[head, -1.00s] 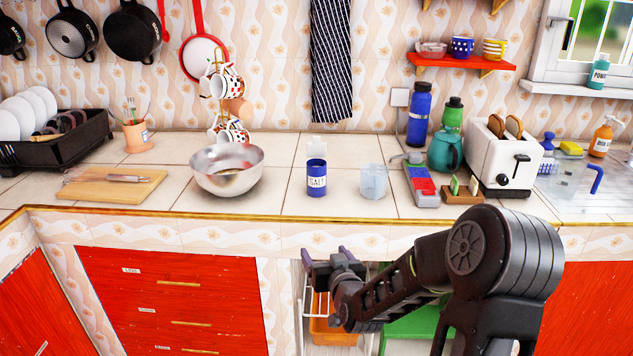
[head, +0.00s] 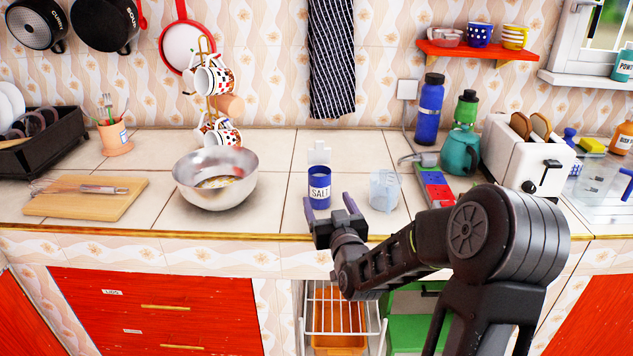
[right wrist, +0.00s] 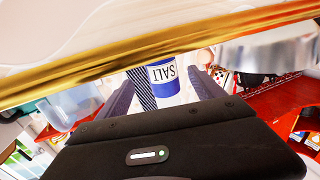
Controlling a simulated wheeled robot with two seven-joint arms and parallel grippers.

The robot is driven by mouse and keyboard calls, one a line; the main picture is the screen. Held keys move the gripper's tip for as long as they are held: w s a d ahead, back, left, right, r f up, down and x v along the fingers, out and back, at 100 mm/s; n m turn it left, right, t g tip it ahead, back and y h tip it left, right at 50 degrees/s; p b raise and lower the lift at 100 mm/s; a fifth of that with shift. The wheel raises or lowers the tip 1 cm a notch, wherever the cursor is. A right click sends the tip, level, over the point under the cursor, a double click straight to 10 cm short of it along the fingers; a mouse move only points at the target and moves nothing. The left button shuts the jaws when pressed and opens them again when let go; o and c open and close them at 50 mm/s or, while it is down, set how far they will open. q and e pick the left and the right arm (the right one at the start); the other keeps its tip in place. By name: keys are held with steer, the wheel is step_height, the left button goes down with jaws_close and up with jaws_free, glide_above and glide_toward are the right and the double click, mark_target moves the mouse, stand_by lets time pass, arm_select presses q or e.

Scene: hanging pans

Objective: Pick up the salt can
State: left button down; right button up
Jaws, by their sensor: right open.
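The salt can (head: 320,188) is a small blue can with a white label reading SALT. It stands upright on the tiled counter near its front edge, and it shows upside down in the right wrist view (right wrist: 163,79). My right gripper (head: 328,205) is open and empty at the counter's front edge, just in front of the can. In the right wrist view the can appears between the two spread fingers (right wrist: 162,88), beyond their tips. Whether a finger touches it I cannot tell. My left gripper is out of view.
A metal bowl (head: 215,184) stands left of the can and a clear measuring cup (head: 384,190) close on its right. A white piece (head: 319,153) stands behind the can. The gold-trimmed counter edge (right wrist: 130,58) crosses the right wrist view. Bare tiles lie between bowl and can.

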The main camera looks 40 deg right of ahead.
mark_target(322, 193)
steer(key=shift+s+r, duration=0.1)
steer(key=shift+s, duration=0.1)
steer(key=shift+x, duration=1.4)
steer(key=shift+a, duration=0.1)
steer(key=p+x, duration=0.1)
steer(key=x, duration=0.3)
steer(key=shift+w+p, duration=0.15)
steer(key=shift+p, duration=0.15)
steer(key=shift+w, duration=0.45)
steer(key=shift+c, duration=0.3)
steer(key=c, duration=1.6)
